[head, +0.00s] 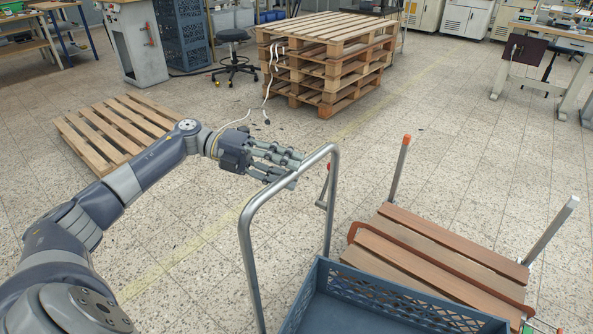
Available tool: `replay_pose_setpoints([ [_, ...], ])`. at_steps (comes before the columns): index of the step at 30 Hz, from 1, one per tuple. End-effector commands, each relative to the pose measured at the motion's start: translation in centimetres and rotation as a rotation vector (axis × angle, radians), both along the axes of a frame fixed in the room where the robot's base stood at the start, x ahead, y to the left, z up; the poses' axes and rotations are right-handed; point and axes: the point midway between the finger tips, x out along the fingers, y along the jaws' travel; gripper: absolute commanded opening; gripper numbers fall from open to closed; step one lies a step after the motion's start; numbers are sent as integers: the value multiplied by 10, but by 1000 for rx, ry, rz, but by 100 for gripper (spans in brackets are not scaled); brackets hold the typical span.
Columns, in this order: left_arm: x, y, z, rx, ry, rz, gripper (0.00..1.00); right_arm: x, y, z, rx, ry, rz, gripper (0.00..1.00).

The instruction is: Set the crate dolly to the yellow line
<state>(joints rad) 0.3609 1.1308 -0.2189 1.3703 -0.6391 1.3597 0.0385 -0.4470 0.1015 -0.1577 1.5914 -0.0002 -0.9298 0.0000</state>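The crate dolly shows at the bottom centre as a bent grey metal push handle (250,255) beside a blue plastic crate (410,312). Its wheels and lower frame are out of view. A faint yellow line (175,258) runs diagonally over the speckled floor, from lower left to upper right, passing behind the handle. My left gripper (295,170) reaches in from the left at the top bar of the handle. Its fingers are extended and apart, with the tips at the bar; I cannot tell whether they touch it. My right gripper is not in view.
A wooden slatted platform (435,255) with upright posts stands right of the handle, behind the crate. A low pallet (115,130) lies at left, and a pallet stack (325,60) stands at the back. Open floor lies between them. A stool (235,60) is farther back.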

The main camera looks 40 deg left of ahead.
Motion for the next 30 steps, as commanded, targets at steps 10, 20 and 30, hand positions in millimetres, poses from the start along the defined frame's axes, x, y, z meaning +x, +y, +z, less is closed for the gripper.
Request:
replay_pose_setpoints([
  [10,7,-21,-4,0,0,1,40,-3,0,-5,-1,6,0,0],
  [20,8,-21,-4,0,0,2,6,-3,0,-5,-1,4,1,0],
  [30,7,-21,-5,0,1,2,0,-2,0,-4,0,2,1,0],
])
